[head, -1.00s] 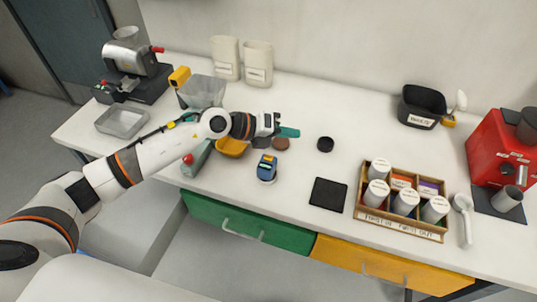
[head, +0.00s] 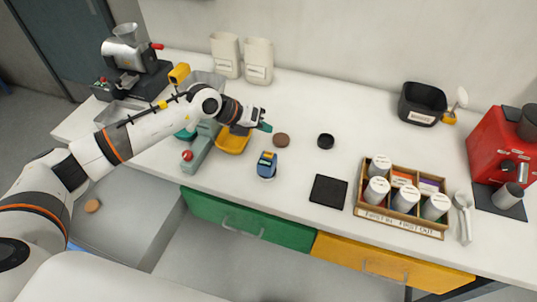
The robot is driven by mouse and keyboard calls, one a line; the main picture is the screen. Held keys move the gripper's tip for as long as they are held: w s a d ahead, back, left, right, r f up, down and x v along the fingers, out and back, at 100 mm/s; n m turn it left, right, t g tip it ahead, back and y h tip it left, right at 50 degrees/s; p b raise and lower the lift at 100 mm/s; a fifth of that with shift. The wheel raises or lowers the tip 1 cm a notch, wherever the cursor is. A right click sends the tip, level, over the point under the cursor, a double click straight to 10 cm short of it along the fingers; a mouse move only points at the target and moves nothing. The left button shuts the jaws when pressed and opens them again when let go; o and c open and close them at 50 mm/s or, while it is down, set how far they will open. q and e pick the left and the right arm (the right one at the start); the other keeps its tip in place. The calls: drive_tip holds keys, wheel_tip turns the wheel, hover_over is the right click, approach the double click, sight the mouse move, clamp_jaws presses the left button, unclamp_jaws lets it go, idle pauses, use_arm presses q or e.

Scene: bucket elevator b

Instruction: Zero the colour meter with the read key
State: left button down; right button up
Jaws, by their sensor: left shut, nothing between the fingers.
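The colour meter (head: 267,165) is a small blue device with a yellow-and-dark top, standing on the white counter near its front edge, left of centre. My left gripper (head: 266,126) is shut and empty, with teal fingertips, above and behind the meter and apart from it. A brown round disc (head: 281,140) lies just right of my fingertips. A black round piece (head: 326,141) lies farther right. The read key is too small to make out. My right gripper is not in view.
A yellow tray (head: 234,141) and a green-grey device with a red knob (head: 200,150) stand left of the meter. A black square mat (head: 328,190) and a wooden rack (head: 400,220) of canisters are to the right. The counter between meter and mat is clear.

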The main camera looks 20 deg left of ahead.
sight(264, 155)
use_arm(q)
wheel_tip(264, 155, down, 8)
drive_tip(key=b, duration=0.5)
drive_tip(key=shift+r, duration=0.15)
idle(1.6)
drive_tip(key=shift+f, duration=0.4)
drive_tip(key=shift+f+b, duration=0.4)
drive_tip(key=shift+b, duration=0.1)
idle(0.5)
drive_tip(key=shift+r, duration=0.1)
drive_tip(key=shift+r+p, duration=0.7)
drive_tip(key=shift+r, duration=0.05)
wheel_tip(264, 155, up, 5)
drive_tip(key=p, duration=0.3)
drive_tip(key=shift+p, duration=0.4)
